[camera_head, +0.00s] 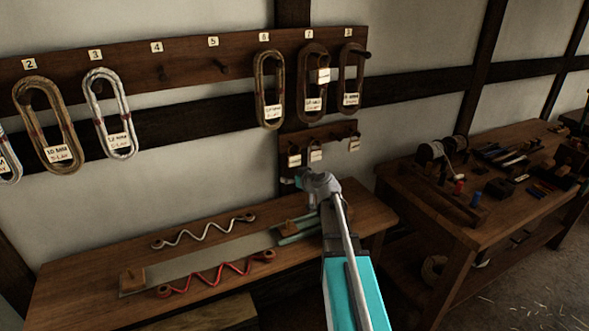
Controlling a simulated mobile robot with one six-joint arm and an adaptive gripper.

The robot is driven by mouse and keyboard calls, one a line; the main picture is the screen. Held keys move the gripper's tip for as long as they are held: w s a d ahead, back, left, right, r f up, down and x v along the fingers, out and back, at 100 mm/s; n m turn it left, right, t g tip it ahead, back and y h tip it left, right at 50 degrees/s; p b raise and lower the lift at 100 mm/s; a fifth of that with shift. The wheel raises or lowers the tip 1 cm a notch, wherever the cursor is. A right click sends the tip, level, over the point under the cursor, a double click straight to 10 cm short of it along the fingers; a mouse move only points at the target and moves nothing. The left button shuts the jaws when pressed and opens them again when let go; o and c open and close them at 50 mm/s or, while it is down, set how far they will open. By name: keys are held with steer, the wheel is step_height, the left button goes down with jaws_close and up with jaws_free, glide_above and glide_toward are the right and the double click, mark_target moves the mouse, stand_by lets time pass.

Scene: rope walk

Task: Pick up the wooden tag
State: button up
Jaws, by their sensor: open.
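Several pale tags hang from the small dark wall rack (345,131): a left tag (294,157), a middle tag (315,153) and a right tag (354,145). Another pale tag (319,76) hangs over the coil at peg 7. I cannot tell which of these is the wooden tag. My gripper (304,179) is open, just below the left and middle tags, with a small gap showing in the picture. Its fingertips are small and partly hidden by its own body, and nothing shows held in it.
Rope coils hang on the numbered pegboard (185,57) above. The bench (75,275) below carries a white wavy rope (203,232), a red wavy rope (215,277) and wooden blocks. A cluttered workbench (470,238) stands at right. The wall left of the small rack is clear.

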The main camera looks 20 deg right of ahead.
steer(key=m+t+h, duration=0.1)
steer(key=t+h, duration=0.1)
glide_toward(295, 158)
steer(key=s, duration=0.3)
steer(key=shift+a+r+b, duration=0.15)
steer(key=shift+r+b, duration=0.2)
steer(key=shift+b, duration=0.1)
steer(key=shift+w+a+f+b, duration=0.1)
steer(key=shift+w+f+b, duration=0.2)
steer(key=shift+w, duration=1.1)
steer(key=shift+w+f+b, duration=0.25)
steer(key=shift+w+f, duration=0.05)
steer(key=shift+w, duration=1.15)
steer(key=shift+w+a+f+b, duration=0.1)
steer(key=shift+w+f+b, duration=0.2)
steer(key=shift+w, duration=1.1)
steer(key=shift+w, duration=0.1)
steer(key=shift+w+d+f+b, duration=0.1)
steer(key=shift+w+f+b, duration=0.1)
steer(key=shift+w, duration=0.65)
steer(key=shift+w+f+b, duration=0.15)
steer(key=shift+w, duration=0.65)
steer(key=shift+w+d+f+b, duration=0.1)
steer(key=shift+w+f+b, duration=0.1)
steer(key=shift+w, duration=0.65)
steer(key=shift+c, duration=0.3)
